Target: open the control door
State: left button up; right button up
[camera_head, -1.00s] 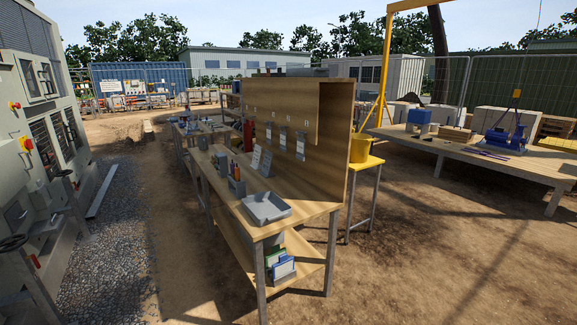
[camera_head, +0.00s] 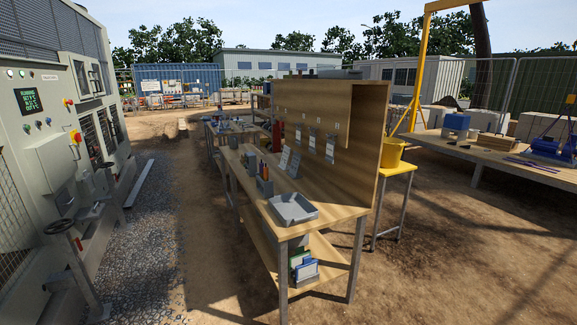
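The chiller's grey control cabinet (camera_head: 45,125) stands at the left edge of the head view. Its front carries a lit green display (camera_head: 29,101), several small coloured buttons and red-and-yellow rotary switches (camera_head: 76,137). I cannot tell which panel is the control door, and no panel looks swung open. A grey box-like part (camera_head: 62,160) sticks out below the buttons. A dark handwheel (camera_head: 59,227) stands in front of the cabinet.
A wooden workbench (camera_head: 325,210) with a backboard and grey tray (camera_head: 293,208) stands in the middle. A yellow stand with a bucket (camera_head: 390,153) is behind it. Gravel (camera_head: 150,240) and bare dirt lie free between cabinet and bench. Another table (camera_head: 478,150) stands right.

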aim_at(56, 156)
jog(key=u, duration=1.55)
jog(key=i+l+z, duration=0.35)
jog(key=i, duration=0.35)
jog(key=i+z, duration=0.4)
jog(key=i, duration=1.1)
